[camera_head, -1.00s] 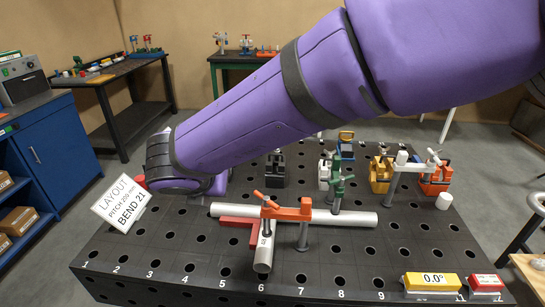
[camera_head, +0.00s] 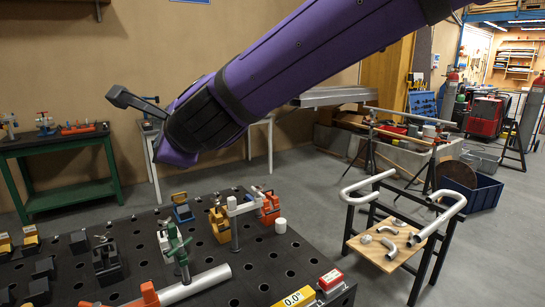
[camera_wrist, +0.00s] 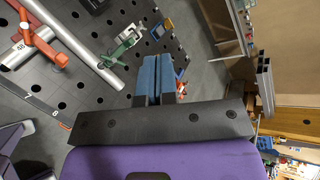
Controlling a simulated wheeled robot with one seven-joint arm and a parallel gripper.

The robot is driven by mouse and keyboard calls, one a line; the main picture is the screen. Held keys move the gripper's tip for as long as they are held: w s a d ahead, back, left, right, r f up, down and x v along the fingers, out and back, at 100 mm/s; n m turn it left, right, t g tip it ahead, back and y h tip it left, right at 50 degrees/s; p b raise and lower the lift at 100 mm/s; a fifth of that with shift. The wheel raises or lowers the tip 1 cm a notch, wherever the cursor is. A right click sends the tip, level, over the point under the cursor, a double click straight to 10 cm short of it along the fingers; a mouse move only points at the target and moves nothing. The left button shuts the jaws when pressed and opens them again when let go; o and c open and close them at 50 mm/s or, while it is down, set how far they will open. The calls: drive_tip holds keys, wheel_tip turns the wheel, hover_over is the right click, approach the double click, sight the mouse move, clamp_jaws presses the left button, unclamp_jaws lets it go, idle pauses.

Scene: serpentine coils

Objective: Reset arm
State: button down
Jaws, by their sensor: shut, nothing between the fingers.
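My purple arm crosses the upper part of the head view, its wrist (camera_head: 195,120) above the back of the black fixture table. In the wrist view my gripper (camera_wrist: 157,62) has its two blue-grey fingers pressed together with nothing between them. Below the fingers in that view lie the fixture table (camera_wrist: 62,92), a long silver pipe (camera_wrist: 82,45), an orange clamp (camera_wrist: 38,38) and a green clamp (camera_wrist: 123,42). The fingers appear clear of them. The fingertips cannot be made out in the head view.
The fixture table (camera_head: 225,262) carries a green clamp (camera_head: 178,248), a pipe (camera_head: 196,285) and a white cylinder (camera_head: 281,225). At right, a black stand (camera_head: 432,252) bears bent pipes (camera_head: 450,214) and a board with elbows. A green bench (camera_head: 70,142) stands at left. Open floor lies between table and stand.

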drive_tip(key=s+d+r+n+h, duration=0.2)
drive_tip(key=d+n, duration=0.7)
drive_tip(key=d, duration=1.9)
drive_tip(key=s+d+f+n+g+h, duration=0.1)
drive_tip(key=s+d+f+h, duration=0.1)
drive_tip(key=s+d, duration=0.3)
drive_tip(key=s+d+f+n+g+h, duration=0.1)
drive_tip(key=s+d+f+n+h, duration=0.1)
drive_tip(key=d, duration=0.8)
drive_tip(key=s+d+f+n+g+h, duration=0.1)
drive_tip(key=s+d+f+n+h, duration=0.1)
drive_tip(key=s+d, duration=0.5)
drive_tip(key=shift+s+d+f+h, duration=0.15)
drive_tip(key=shift+s+d+h, duration=0.2)
drive_tip(key=shift+d+h, duration=0.4)
